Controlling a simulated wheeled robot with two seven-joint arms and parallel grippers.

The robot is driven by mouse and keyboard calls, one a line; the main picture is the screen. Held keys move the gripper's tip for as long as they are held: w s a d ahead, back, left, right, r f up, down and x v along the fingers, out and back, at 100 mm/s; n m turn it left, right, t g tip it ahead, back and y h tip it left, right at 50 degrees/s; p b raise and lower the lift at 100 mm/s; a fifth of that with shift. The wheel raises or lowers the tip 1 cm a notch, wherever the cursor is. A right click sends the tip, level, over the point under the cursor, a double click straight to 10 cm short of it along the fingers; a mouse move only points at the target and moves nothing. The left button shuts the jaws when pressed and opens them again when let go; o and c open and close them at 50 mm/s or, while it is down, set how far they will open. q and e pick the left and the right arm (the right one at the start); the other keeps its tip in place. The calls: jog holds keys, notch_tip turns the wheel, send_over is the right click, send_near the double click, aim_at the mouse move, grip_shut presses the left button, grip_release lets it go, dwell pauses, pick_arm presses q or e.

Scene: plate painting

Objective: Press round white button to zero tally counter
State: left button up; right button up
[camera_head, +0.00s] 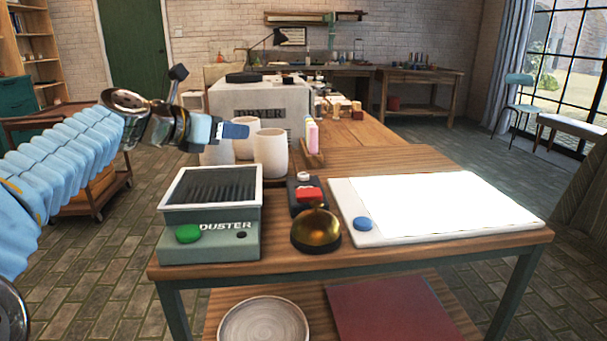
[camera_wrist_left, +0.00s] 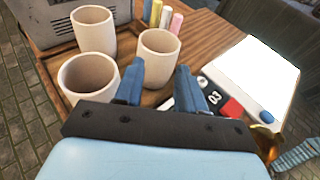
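The tally counter (camera_head: 294,207) is a small dark box on the wooden table, behind the brass dome bell. It has a red key (camera_head: 309,194) and a small round white button (camera_head: 303,177) at its far end. In the left wrist view the counter (camera_wrist_left: 216,90) shows white digits that look like 03, and the white button (camera_wrist_left: 203,82) is beside the right finger. My left gripper (camera_head: 235,131) is above the cups, to the left of and higher than the counter. Its two blue fingers (camera_wrist_left: 158,84) are apart with nothing held between them. My right gripper is not in view.
White cups (camera_head: 270,153) stand below my left gripper. The duster box (camera_head: 210,241) with a green button is at front left, the brass bell (camera_head: 316,230) at front centre. A bright white panel (camera_head: 435,205) with a blue button lies right. Coloured sticks (camera_head: 312,138) stand behind the counter.

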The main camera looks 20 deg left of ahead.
pick_arm(q)
grip_shut()
dwell(1.1)
